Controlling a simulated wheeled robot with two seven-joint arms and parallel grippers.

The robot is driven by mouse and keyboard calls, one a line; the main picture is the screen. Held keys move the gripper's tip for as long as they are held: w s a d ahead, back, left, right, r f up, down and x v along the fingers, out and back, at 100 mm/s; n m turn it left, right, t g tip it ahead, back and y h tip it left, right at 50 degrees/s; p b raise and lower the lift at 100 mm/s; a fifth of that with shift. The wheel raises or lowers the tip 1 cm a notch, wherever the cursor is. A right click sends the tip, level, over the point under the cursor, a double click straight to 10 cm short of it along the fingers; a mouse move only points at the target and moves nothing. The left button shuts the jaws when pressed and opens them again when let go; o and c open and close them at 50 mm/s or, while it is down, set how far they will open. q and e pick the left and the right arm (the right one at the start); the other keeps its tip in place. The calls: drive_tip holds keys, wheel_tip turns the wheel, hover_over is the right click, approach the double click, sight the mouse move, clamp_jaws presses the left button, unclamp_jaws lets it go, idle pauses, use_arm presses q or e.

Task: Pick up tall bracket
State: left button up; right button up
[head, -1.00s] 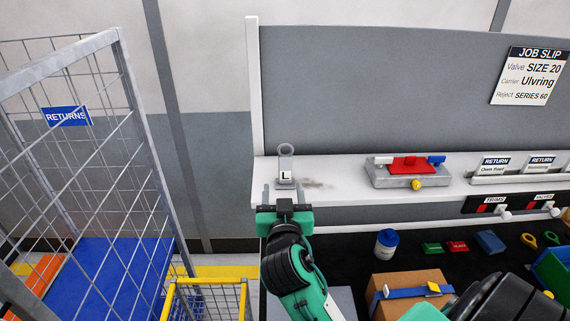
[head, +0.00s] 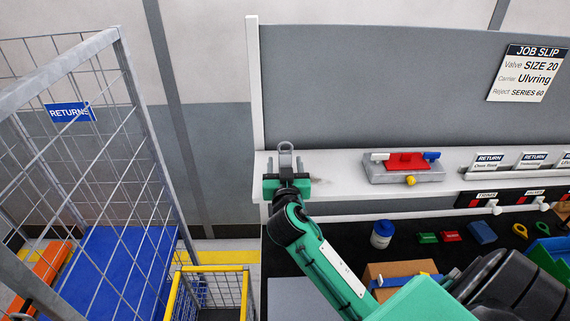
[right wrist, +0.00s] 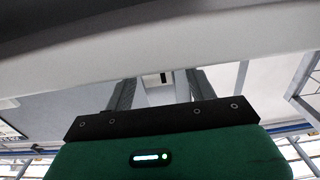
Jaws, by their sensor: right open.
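The tall bracket (head: 285,147) is a grey upright piece with a ring at its top, standing on the left end of the white shelf. Only its upper part shows in the head view; my right gripper hides the rest. My right gripper (head: 286,165) is open, with its fingers pointing away toward the shelf and reaching either side of the bracket. In the right wrist view, the two grey fingers (right wrist: 158,90) are apart, with a pale piece bearing a dark mark between them. I cannot tell whether they touch it. My left gripper is not in view.
The white shelf (head: 338,190) also carries a grey block with red, white, blue and yellow parts (head: 405,172). Below are a white jar with a blue lid (head: 382,235), small coloured parts and a cardboard box (head: 385,272). A wire returns cage (head: 130,200) stands left.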

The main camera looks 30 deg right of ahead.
drive_tip(key=c, duration=1.1)
drive_tip(key=shift+c, duration=0.5)
drive_tip(key=shift+r, duration=0.1)
